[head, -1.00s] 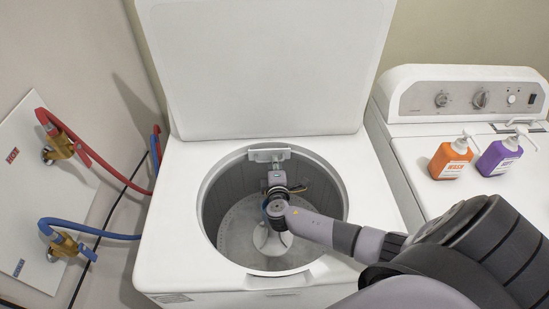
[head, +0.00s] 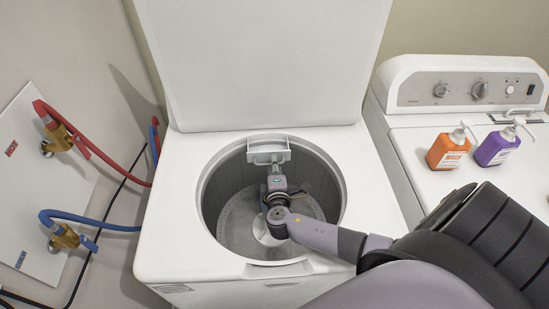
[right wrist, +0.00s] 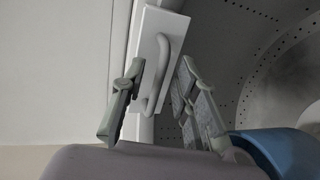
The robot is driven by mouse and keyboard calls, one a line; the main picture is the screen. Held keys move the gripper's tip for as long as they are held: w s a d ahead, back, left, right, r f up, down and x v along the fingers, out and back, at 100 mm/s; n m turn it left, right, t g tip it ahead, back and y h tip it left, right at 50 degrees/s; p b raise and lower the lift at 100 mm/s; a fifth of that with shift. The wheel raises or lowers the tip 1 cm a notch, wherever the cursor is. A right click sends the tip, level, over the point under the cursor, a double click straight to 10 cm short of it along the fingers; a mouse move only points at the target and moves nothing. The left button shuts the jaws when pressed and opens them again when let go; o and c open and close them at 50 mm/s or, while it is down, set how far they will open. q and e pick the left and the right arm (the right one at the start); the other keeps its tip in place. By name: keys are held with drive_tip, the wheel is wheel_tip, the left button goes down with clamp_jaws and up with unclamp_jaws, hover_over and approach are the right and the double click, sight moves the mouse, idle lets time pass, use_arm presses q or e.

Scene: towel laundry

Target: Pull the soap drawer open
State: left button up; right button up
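The white soap drawer (head: 268,147) is at the back rim of the washer's tub opening. It shows as a white box with a bar handle. In the right wrist view the drawer's front panel (right wrist: 151,28) and curved handle (right wrist: 163,75) are close ahead. The drawer appears to jut out over the tub; how far is hard to judge. My right gripper (right wrist: 161,68) is just in front of the drawer, its two fingers spread on either side of the handle with gaps visible. In the head view the right gripper (head: 273,172) is below the drawer, its fingertips hard to make out. My left gripper is out of view.
The washer's lid (head: 260,65) stands open behind the tub (head: 240,225). Orange (head: 448,151) and purple (head: 495,149) pump bottles stand on the machine at right. Red (head: 85,145) and blue (head: 90,221) hoses run along the left wall.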

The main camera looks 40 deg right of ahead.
drive_tip(key=v, duration=1.2)
drive_tip(key=shift+w+r, duration=0.1)
